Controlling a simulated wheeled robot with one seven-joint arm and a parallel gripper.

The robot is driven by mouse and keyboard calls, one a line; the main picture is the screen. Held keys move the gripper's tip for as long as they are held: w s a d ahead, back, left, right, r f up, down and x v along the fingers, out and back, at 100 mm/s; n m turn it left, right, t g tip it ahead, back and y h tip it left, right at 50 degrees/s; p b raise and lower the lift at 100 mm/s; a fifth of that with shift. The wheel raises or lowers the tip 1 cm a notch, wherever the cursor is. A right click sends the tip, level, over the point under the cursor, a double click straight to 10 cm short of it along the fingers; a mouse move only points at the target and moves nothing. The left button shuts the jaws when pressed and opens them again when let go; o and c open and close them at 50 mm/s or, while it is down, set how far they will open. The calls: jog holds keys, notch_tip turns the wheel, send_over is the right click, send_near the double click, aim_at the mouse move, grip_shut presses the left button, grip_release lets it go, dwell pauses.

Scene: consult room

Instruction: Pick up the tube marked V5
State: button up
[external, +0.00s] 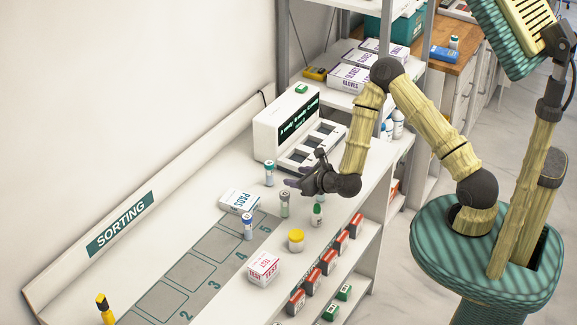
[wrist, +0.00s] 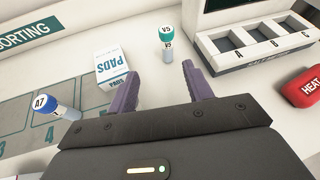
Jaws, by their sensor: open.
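The tube marked V5 (wrist: 167,48) stands upright on the white counter in the wrist view, with a teal cap and a clear label. In the external view it is the teal-capped tube (external: 269,176) in front of the white machine. My gripper (external: 291,184) is low over the counter, to the right of that tube. In the wrist view my gripper (wrist: 160,74) is open, its two purple fingers apart and empty. V5 stands beyond the fingertips, roughly in line with the gap and nearer the right finger.
A blue-capped tube marked A7 (wrist: 60,109) and a PADS box (wrist: 120,66) stand left of the fingers. A grey-capped tube (external: 284,205), a green-capped bottle (external: 318,215) and a yellow-lidded jar (external: 296,241) stand nearby. The slotted white machine (external: 290,122) is behind.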

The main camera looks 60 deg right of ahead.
aim_at(272, 169)
jog(key=shift+d+m+h, duration=0.4)
jog(key=shift+m, duration=0.7)
jog(key=shift+w+f, duration=0.1)
jog(key=p+x, duration=0.3)
jog(key=x, duration=0.8)
jog(key=shift+w+p, duration=0.2)
jog(key=shift+p, duration=0.2)
jog(key=shift+w+d+f, duration=0.15)
jog(key=shift+w+f, duration=0.05)
jog(key=shift+w, duration=0.05)
jog(key=shift+w, duration=0.1)
jog(key=shift+w+d+p, duration=0.1)
jog(key=shift+w+p, duration=0.15)
jog(key=shift+p, duration=0.1)
jog(key=shift+p+x, duration=1)
jog(key=shift+x, duration=1.3)
